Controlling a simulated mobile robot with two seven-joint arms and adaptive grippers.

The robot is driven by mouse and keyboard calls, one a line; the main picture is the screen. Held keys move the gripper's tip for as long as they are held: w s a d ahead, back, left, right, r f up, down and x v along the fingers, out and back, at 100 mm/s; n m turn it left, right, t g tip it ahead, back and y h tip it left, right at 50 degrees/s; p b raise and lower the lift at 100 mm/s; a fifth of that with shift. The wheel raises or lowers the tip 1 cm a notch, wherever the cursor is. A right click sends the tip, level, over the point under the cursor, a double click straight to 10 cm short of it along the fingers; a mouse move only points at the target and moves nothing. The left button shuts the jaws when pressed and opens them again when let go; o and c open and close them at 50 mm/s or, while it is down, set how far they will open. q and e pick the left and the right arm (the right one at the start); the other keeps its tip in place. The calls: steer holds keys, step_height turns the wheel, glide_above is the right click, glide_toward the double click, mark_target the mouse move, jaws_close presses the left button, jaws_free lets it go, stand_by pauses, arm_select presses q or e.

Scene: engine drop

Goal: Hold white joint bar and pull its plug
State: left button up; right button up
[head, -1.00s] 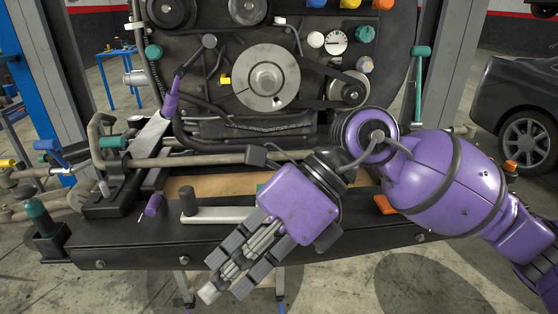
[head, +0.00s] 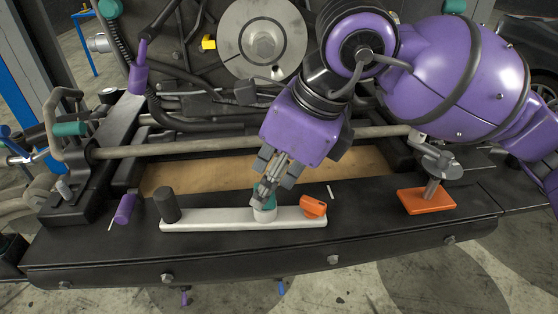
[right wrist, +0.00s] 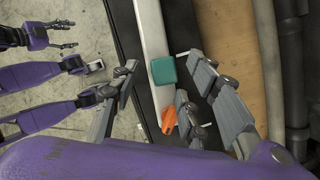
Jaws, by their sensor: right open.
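The white joint bar (head: 205,222) lies along the near ledge, with a dark upright post (head: 167,205) at its left end and an orange knob (head: 313,206) at its right. Its teal plug (head: 265,197) stands between them, partly hidden by my right gripper (head: 267,187). That gripper is open, its fingers at the plug; contact cannot be told. In the right wrist view, the plug (right wrist: 163,70) sits between the spread fingers, and the bar (right wrist: 152,30) runs behind it. My left gripper (right wrist: 57,36) shows there, open and empty over the floor, away from the bar.
A wooden strip (head: 235,172) lies behind the ledge, below a long grey rod (head: 220,145). A purple cylinder (head: 126,208) is left of the bar. An orange plate with a metal post (head: 426,201) stands to the right. The engine rises behind.

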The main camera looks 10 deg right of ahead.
steer(key=shift+x, duration=0.8)
arm_select(q)
steer(key=shift+w+d+r, duration=0.1)
steer(key=shift+w+r, duration=0.2)
steer(key=shift+w, duration=0.4)
steer(key=shift+s, duration=0.1)
arm_select(e)
steer(key=shift+c, duration=0.5)
arm_select(q)
steer(key=shift+s+f, duration=0.15)
steer(key=shift+s, duration=0.35)
arm_select(e)
steer(key=c, duration=0.9)
arm_select(q)
steer(key=shift+c, duration=1)
arm_select(e)
jaws_close()
